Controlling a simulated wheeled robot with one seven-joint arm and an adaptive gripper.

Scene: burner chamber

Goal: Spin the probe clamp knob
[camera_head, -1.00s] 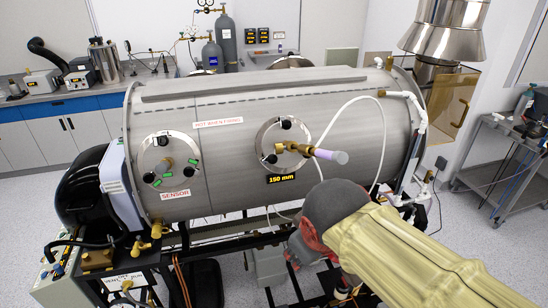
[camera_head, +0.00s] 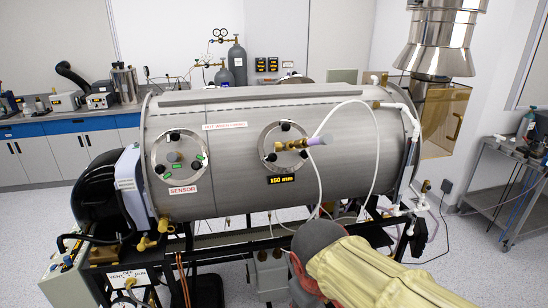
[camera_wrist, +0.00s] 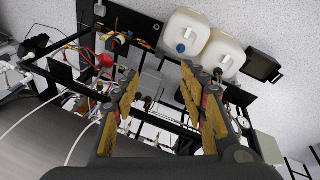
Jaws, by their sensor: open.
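The probe (camera_head: 317,141) sticks out of a round port (camera_head: 270,156) on the front of the steel chamber. It has a brass clamp fitting (camera_head: 291,145) and a pale purple end; which part is the clamp knob is too small to tell. A "150 mm" label (camera_head: 281,180) sits below the port. My arm in its yellow sleeve reaches in at the lower right of the head view, below and right of the probe. My gripper (camera_wrist: 158,103) is open and empty in the wrist view, apart from the probe, its fingers above the frame and floor. The probe is not clearly visible there.
A second port (camera_head: 177,156) with a SENSOR label is at the left of the chamber (camera_head: 240,195). A white hose (camera_head: 384,150) loops over the chamber's right side. White jugs (camera_wrist: 185,32) stand on the floor. A cart (camera_head: 503,180) stands at the far right.

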